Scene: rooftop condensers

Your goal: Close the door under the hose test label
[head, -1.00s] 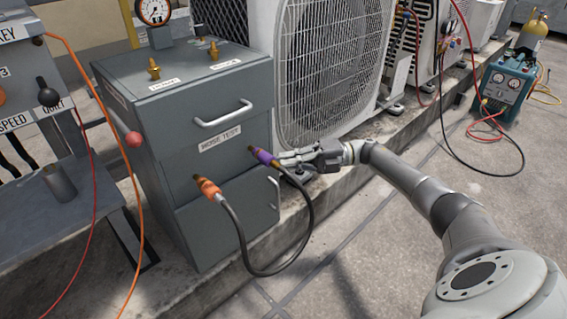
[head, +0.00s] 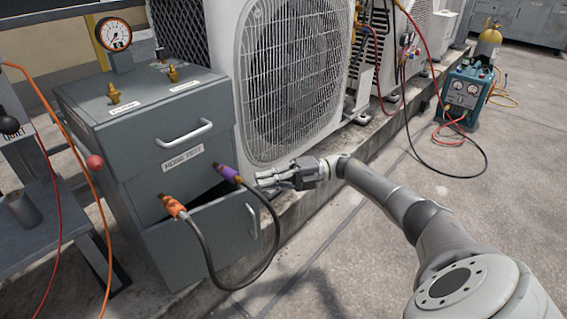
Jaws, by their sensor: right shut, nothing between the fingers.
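The grey cabinet (head: 85,185) stands left of centre, with a white "HOSE TEST" label (head: 183,160) on its front. Below the label, the lower door (head: 205,240) stands ajar, its right side swung outward. A dark gap shows above its top edge, and its vertical handle (head: 252,222) is near the right edge. A black hose (head: 262,262) with an orange connector (head: 174,206) and a purple connector (head: 229,174) loops in front of the door. My right gripper (head: 262,180) is shut and empty, just right of the purple connector, near the door's upper right corner. My left gripper is out of view.
A large condenser unit (head: 225,60) stands right behind the cabinet on a concrete ledge. A grey bench (head: 50,225) with an orange hose is at left. A teal recovery machine (head: 465,95) with hoses stands at the far right.

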